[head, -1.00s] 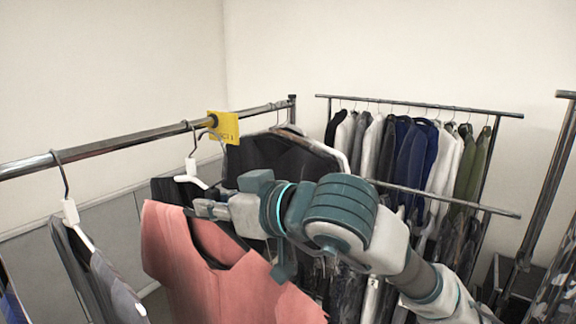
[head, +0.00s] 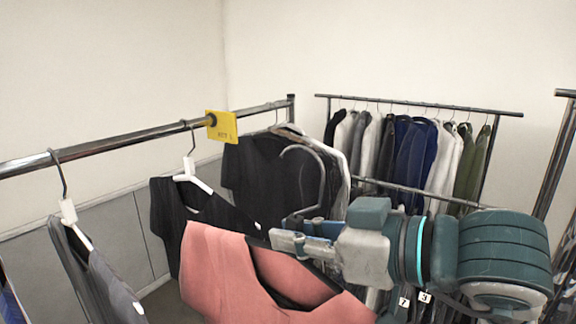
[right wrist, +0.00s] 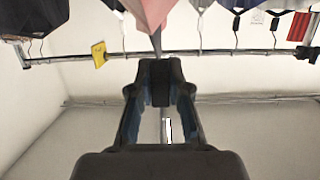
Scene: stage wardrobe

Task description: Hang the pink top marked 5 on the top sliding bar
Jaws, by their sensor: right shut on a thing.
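The pink top (head: 215,265) hangs on a hanger whose grey hook (head: 318,165) stands up, free of any bar. My right gripper (head: 285,241) is shut on this hanger just below the hook, right of the near rail. In the right wrist view, my gripper (right wrist: 160,75) has its fingertips together below the pink cloth (right wrist: 150,12). The near rail (head: 110,143) runs from the left edge to a post at the back. The back rack has an upper bar (head: 420,105). No mark 5 is readable on the top. My left gripper is not in view.
A yellow tag (head: 221,126) sits on the near rail. A black top (head: 180,215) and a grey garment (head: 90,275) hang there, with more dark clothes (head: 265,170) behind. The back rack holds several garments (head: 415,160). Rail between the grey garment and the black top is bare.

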